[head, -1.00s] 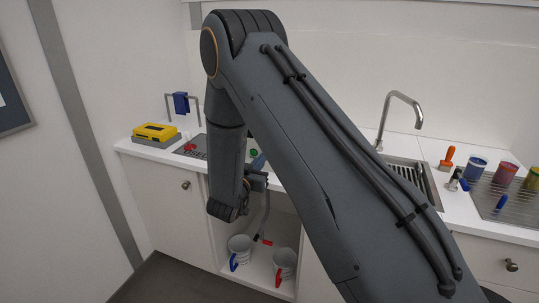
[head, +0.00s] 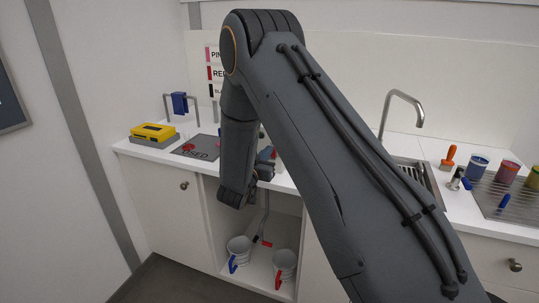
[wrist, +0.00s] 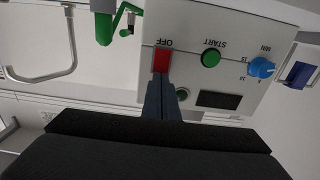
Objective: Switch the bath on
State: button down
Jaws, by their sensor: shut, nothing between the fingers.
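A white control panel (wrist: 236,30) shows upside down in the wrist view. It has a red switch (wrist: 161,60) beside the word OFF, a green START button (wrist: 211,58), a blue knob (wrist: 262,67) with minute marks and a dark display (wrist: 217,99). My gripper (wrist: 161,84) is shut and empty, its tips right at the lower edge of the red switch in the picture. I cannot tell whether they touch it. In the head view my arm hides the panel and most of the gripper.
A green fitting (wrist: 104,28) hangs beside the panel in the wrist view. A sink tap (head: 403,98) and several jars (head: 476,167) stand at right.

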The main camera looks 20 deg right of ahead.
jog(key=shift+w+d, duration=0.25)
jog(key=shift+w, duration=0.1)
jog(key=b+v, duration=0.1)
jog(key=v, duration=1)
jog(key=shift+s+a+b, duration=0.2)
jog(key=shift+s+b, duration=0.05)
jog(key=shift+b, duration=0.1)
